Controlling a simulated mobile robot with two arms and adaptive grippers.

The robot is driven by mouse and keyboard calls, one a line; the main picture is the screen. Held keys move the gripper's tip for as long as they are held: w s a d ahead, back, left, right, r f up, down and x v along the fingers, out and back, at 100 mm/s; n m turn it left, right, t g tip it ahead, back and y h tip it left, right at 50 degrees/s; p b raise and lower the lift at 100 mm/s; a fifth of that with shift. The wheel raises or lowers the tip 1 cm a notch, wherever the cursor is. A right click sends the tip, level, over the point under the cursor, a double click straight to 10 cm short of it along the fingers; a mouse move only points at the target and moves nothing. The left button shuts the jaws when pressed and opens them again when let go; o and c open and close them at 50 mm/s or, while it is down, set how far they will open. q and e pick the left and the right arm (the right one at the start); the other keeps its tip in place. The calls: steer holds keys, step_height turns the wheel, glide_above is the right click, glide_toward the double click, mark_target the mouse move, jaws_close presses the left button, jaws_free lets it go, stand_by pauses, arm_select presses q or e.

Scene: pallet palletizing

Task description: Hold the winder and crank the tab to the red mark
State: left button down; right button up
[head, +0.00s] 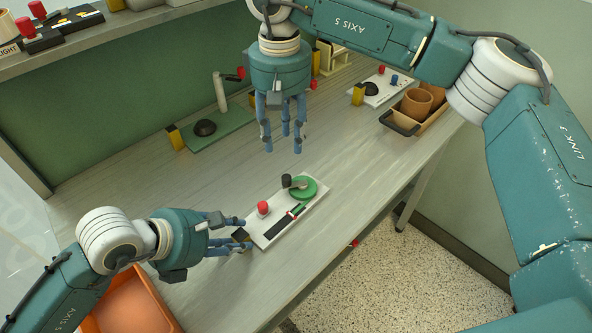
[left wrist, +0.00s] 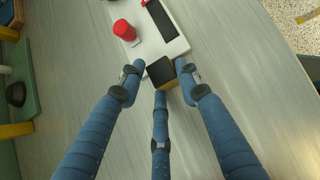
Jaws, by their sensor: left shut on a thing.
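The winder (head: 272,233) is a white board lying flat on the bench. It carries a red knob (head: 263,208), a green crank disc (head: 308,187) with a dark upright knob (head: 286,181), and a dark slotted strip with a small red mark (head: 290,214). My left gripper (head: 240,235) is shut on the black-topped yellow block (left wrist: 161,72) at the winder's near-left end. The red knob also shows in the left wrist view (left wrist: 124,30). My right gripper (head: 284,142) hangs above and behind the winder, fingers down, apart and empty. The tab's exact position is too small to tell.
A green base (head: 220,129) with a post and black dome stands behind. A wooden tray (head: 440,103) with brown cups and another white board (head: 385,89) lie at the back right. An orange bin (head: 130,305) is at the lower left. Bench around the winder is clear.

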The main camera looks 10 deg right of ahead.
arm_select(q)
steer(key=shift+s+a+f, duration=0.1)
steer(key=shift+f, duration=0.2)
steer(key=c, duration=1.1)
jaws_free()
steer(key=shift+r, duration=0.1)
steer(key=shift+r, duration=0.15)
